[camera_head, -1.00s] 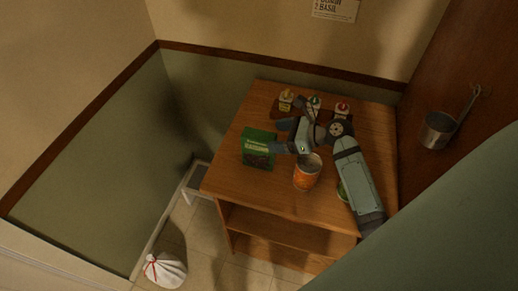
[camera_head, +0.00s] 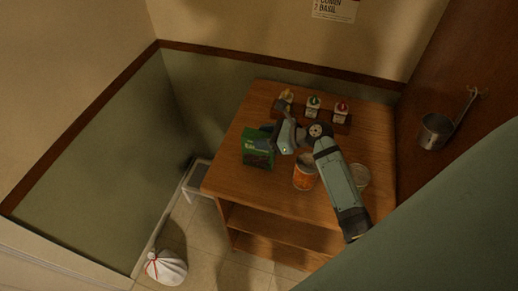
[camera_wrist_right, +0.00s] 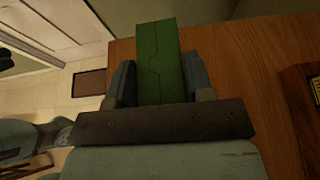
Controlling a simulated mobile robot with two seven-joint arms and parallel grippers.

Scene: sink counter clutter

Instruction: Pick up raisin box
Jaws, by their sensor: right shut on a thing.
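The raisin box (camera_head: 257,150) is green and stands upright near the left edge of the wooden table (camera_head: 232,178). My right gripper (camera_head: 268,131) reaches it from the right and is shut on its upper part. In the right wrist view, the green top of the box (camera_wrist_right: 158,55) sits between the two fingers of my right gripper (camera_wrist_right: 161,82). Part of the box front is dark, and its far side is hidden. My left gripper does not show.
An orange can (camera_head: 303,179) stands close to the right of the box, below my right arm. Another can (camera_head: 360,176) is farther right. A metal ladle (camera_head: 436,130) hangs on the right wall.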

